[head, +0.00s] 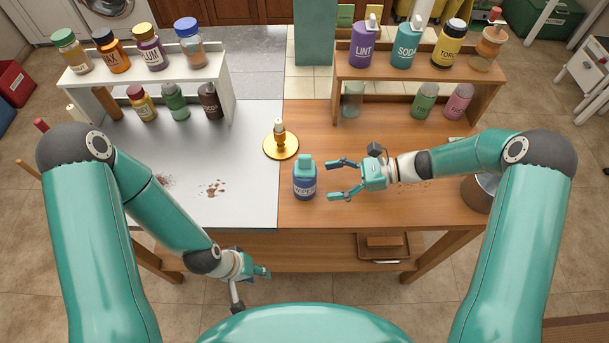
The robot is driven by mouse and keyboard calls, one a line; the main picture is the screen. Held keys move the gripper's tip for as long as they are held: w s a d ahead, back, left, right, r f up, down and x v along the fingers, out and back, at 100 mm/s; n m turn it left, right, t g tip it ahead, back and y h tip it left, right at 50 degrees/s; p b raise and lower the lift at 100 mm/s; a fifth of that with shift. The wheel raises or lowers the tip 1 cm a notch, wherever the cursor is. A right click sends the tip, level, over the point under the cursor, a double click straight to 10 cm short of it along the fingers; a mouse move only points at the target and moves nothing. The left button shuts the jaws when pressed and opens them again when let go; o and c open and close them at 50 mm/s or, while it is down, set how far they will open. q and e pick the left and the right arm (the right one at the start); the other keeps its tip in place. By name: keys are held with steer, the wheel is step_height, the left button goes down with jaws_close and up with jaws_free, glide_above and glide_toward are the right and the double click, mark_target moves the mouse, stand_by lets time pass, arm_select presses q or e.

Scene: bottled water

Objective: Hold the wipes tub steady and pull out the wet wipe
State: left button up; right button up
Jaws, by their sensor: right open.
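The wipes tub (305,184) is a small dark blue container with a teal top and a pale label. It stands upright on the wooden half of the table, near the front edge. I cannot make out a wipe at its top. My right gripper (343,178) is open just to the right of the tub, its fingers pointing left toward it, with nothing between them. My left gripper (252,283) hangs low in front of the table's front edge, apart from the tub. Its fingers are partly hidden, and I cannot tell if they are open.
Bottles line a white shelf (222,88) at left and a wooden shelf (420,76) at right.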

mark_target(309, 184)
steer(key=shift+b+x, duration=0.9)
steer(key=shift+x, duration=2.2)
steer(key=c, duration=0.7)
steer(key=shift+c, duration=0.2)
steer(key=shift+c, duration=1)
